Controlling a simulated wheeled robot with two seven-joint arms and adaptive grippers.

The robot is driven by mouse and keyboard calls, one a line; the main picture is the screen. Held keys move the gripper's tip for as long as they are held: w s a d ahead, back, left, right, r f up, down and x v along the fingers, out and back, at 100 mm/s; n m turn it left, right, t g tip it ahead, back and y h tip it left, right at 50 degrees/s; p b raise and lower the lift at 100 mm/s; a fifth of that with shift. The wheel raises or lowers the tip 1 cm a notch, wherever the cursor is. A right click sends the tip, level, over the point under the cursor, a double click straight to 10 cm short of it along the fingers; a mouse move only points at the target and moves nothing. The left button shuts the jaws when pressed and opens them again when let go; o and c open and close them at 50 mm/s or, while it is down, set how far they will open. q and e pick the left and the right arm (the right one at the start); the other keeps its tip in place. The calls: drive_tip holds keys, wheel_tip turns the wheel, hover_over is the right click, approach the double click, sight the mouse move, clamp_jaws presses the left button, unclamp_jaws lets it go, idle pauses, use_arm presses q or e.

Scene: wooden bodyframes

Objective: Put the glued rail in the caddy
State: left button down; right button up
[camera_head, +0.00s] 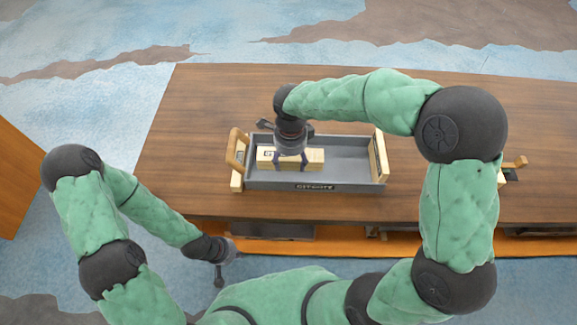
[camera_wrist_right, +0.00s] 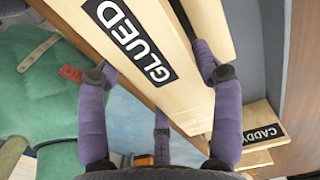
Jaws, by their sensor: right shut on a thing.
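The glued rail (camera_head: 312,158) is a pale wooden bar that shows inside the outline of the caddy in the head view. In the right wrist view, the rail (camera_wrist_right: 186,88) has a black label reading GLUED. The caddy (camera_head: 340,183) is a grey open tray with wooden ends; a CADDY label (camera_wrist_right: 263,134) shows in the right wrist view. My right gripper (camera_head: 289,162) points down over the caddy and is shut on the rail. I cannot tell whether the rail touches the caddy floor. My left gripper (camera_head: 220,274) hangs low in front of the table, away from the caddy; its fingers are unclear.
The caddy stands on a long brown wooden table (camera_head: 195,120) near its front edge. A small wooden piece (camera_head: 512,170) lies at the right, partly hidden by my right arm. The table is clear left of and behind the caddy.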

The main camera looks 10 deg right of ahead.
sight(288, 166)
drive_tip(key=f+b, duration=0.1)
drive_tip(key=f, duration=0.3)
drive_tip(key=shift+w+a+b, duration=0.2)
drive_tip(key=shift+b, duration=0.2)
drive_tip(key=shift+r, duration=0.15)
drive_tip(key=shift+f+b, duration=0.35)
drive_tip(key=shift+f, duration=0.15)
drive_tip(key=shift+f, duration=0.15)
drive_tip(key=o, duration=1.4)
drive_tip(key=shift+o, duration=0.2)
